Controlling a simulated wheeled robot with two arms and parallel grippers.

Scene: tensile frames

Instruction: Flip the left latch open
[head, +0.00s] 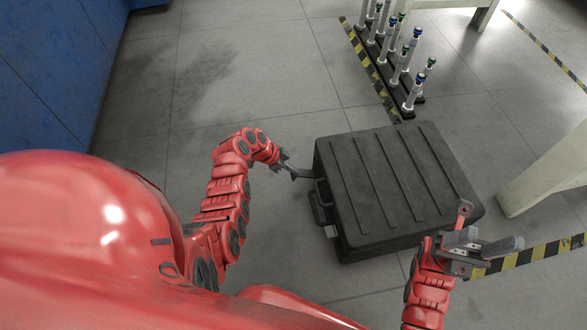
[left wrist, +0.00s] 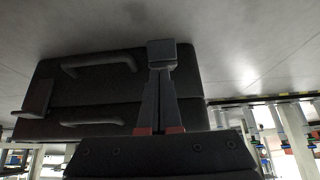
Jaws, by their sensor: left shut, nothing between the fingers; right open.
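A black ribbed case (head: 385,185) lies on the floor, its handle side toward me. A handle (head: 318,203) shows on that side and also in the left wrist view (left wrist: 100,63). My left gripper (head: 308,174) is shut and empty at the upper part of the handle side. In the left wrist view its fingers (left wrist: 162,62) reach over the case front. The left latch is not clearly visible; the fingers cover that area, and I cannot tell contact. Another latch-like block (left wrist: 36,97) sticks out at the left. My right gripper (head: 488,246) is open near the case's lower right corner.
A black rack (head: 392,78) of several upright tubes stands beyond the case. A pale table leg (head: 545,178) stands at the right. Yellow-black tape (head: 530,254) marks the floor. Blue cabinets (head: 55,75) are at the left. Floor left of the case is clear.

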